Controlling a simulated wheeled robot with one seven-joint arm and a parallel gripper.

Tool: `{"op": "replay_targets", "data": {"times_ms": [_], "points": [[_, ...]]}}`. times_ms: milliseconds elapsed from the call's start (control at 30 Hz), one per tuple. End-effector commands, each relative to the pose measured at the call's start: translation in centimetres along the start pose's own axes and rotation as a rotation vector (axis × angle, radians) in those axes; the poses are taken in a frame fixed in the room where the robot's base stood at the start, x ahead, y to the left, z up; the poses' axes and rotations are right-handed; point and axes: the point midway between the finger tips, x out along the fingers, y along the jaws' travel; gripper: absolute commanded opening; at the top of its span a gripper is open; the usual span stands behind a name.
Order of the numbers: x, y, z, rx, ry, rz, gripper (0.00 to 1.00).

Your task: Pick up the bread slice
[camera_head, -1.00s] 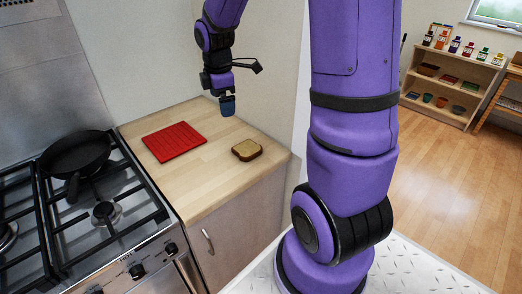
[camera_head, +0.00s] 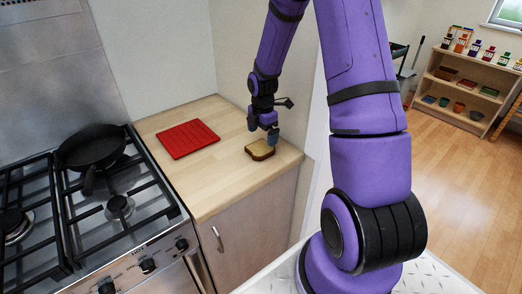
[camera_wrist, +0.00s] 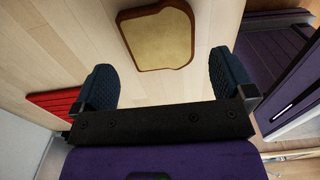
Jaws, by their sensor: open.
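The bread slice (camera_head: 260,150) is pale with a brown crust and lies flat on the wooden counter (camera_head: 224,180), near its right edge. My gripper (camera_head: 263,131) is just above and beside the slice in the head view. In the wrist view my gripper (camera_wrist: 160,82) has its two dark blue fingers wide apart with nothing between them. Contact with the slice does not show.
A red ridged board (camera_head: 188,138) lies on the counter to the left, and part of it shows in the wrist view (camera_wrist: 55,102). A black pan (camera_head: 92,147) sits on the cooker (camera_head: 120,235). A wall stands behind the counter. The counter's front is clear.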

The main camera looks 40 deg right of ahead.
Motion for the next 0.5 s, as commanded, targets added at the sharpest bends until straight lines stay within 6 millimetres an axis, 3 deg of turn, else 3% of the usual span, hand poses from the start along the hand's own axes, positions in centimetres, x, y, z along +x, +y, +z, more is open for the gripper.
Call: {"op": "replay_targets", "data": {"times_ms": [167,500], "points": [[1.1,0.0,-0.2,-0.001,0.001,-0.002,1.0],[5.2,0.1,-0.7,0.0,0.0,-0.001,1.0]]}}
